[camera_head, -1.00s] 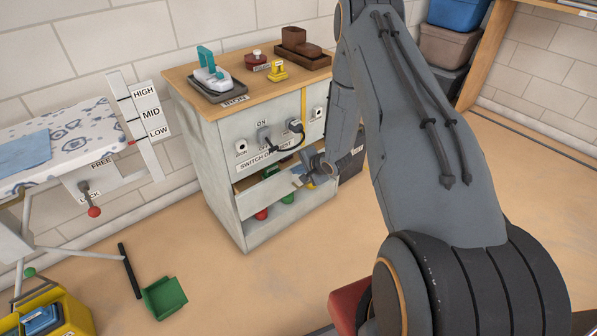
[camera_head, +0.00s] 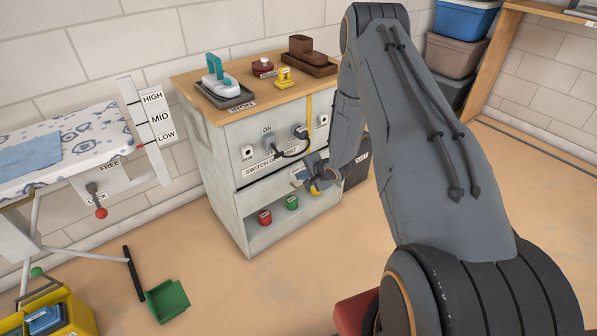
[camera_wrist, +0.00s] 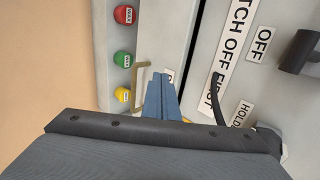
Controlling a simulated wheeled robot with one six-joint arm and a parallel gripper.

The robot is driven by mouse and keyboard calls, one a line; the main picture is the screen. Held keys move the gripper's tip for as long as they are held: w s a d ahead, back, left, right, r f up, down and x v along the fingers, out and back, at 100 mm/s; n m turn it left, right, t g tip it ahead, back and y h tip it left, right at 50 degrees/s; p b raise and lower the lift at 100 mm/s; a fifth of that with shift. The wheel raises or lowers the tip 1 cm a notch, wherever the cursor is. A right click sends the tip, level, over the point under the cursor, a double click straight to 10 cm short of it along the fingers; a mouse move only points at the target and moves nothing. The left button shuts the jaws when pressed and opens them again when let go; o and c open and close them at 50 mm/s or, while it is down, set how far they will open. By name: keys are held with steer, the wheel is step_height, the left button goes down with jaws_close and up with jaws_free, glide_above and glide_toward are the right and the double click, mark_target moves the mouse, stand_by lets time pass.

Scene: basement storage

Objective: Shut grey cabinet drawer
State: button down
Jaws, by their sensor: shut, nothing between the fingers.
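The grey cabinet (camera_head: 228,185) has a wooden top and stands against the wall. Its drawer (camera_head: 266,195) sits below the switch panel and looks flush or nearly flush, with a thin dark line along its top edge. The drawer front (camera_wrist: 165,25) also shows in the wrist view, with a tan bar handle (camera_wrist: 139,90). My gripper (camera_head: 312,180) is shut and empty at the drawer front. In the wrist view its fingertips (camera_wrist: 160,78) are beside the handle, over the drawer front; I cannot tell whether they touch it.
An open shelf below the drawer holds a red jar (camera_head: 265,217), a green jar (camera_head: 291,202) and a yellow one (camera_wrist: 122,94). A plug with a cable (camera_head: 300,132) hangs on the switch panel. An ironing board (camera_head: 75,150) stands left. Floor before the cabinet is clear.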

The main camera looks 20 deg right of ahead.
steer(key=s+r+n+g+h+p, duration=0.2)
steer(key=s+r+n+p, duration=0.15)
steer(key=s+r, duration=0.75)
steer(key=s+r+n+g+h+p, duration=0.2)
steer(key=s+r+n, duration=0.35)
steer(key=r, duration=1.05)
steer(key=s+a+r+n+g+p, duration=0.1)
steer(key=s+a+r, duration=0.2)
steer(key=s, duration=0.5)
steer(key=s+a+r+n+g+p, duration=0.1)
steer(key=s+a+r+n+g, duration=0.1)
steer(key=s+r, duration=0.3)
steer(key=s+a+r+n+g+y+p, duration=0.1)
steer(key=s+a+r, duration=0.3)
steer(key=s, duration=0.7)
steer(key=shift+a+r+n+g, duration=0.25)
steer(key=shift+a+n+g, duration=0.25)
steer(key=shift+n, duration=0.2)
steer(key=shift+a, duration=0.15)
